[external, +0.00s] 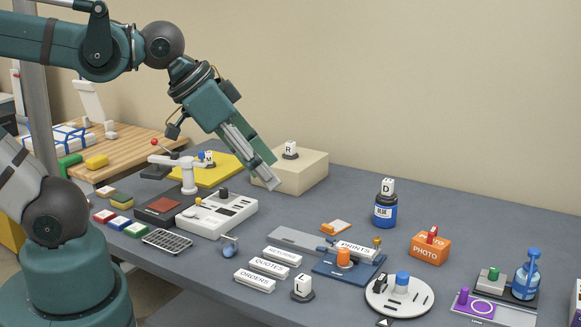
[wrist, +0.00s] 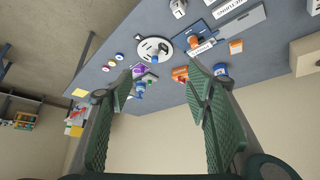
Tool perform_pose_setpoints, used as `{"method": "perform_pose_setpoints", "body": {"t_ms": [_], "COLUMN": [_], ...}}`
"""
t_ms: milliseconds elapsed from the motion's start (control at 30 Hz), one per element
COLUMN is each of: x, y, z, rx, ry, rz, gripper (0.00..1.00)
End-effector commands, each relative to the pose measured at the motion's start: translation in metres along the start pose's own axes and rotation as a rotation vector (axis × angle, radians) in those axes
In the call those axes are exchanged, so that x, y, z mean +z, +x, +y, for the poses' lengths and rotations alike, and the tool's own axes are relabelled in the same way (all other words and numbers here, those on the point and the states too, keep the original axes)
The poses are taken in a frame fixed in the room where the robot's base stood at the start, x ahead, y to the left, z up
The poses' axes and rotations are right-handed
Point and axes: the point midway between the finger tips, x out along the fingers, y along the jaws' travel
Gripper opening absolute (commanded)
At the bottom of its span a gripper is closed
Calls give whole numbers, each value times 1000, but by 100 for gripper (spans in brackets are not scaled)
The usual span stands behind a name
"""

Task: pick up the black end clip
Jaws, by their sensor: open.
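The disc also shows near the top of the wrist view (wrist: 146,47). My gripper (external: 275,173) is open and empty, high over the back of the table, far to the left of the disc and tilted down to the right. Its two green fingers (wrist: 160,80) frame empty space in the wrist view.
A beige box (external: 303,172) with an R block stands behind my gripper. A white machine (external: 217,214) is below left. Label blocks (external: 268,267), a blue fixture (external: 349,264), an orange photo box (external: 430,247) and a blue bottle (external: 386,212) surround the middle. The back right tabletop is clear.

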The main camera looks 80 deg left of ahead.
Motion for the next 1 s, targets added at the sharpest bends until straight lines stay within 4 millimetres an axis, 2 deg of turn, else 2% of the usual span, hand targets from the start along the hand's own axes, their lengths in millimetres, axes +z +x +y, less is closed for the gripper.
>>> {"method": "perform_pose_setpoints", "body": {"t_ms": [167, 367, 1000], "x": [-2, -11, -49], "y": [3, 14, 81], "z": [0, -1, -5], "rx": [2, 7, 10], "ry": [-33, -151, -791], "rz": [-6, -25, -145], "gripper": [49, 49, 49]}}
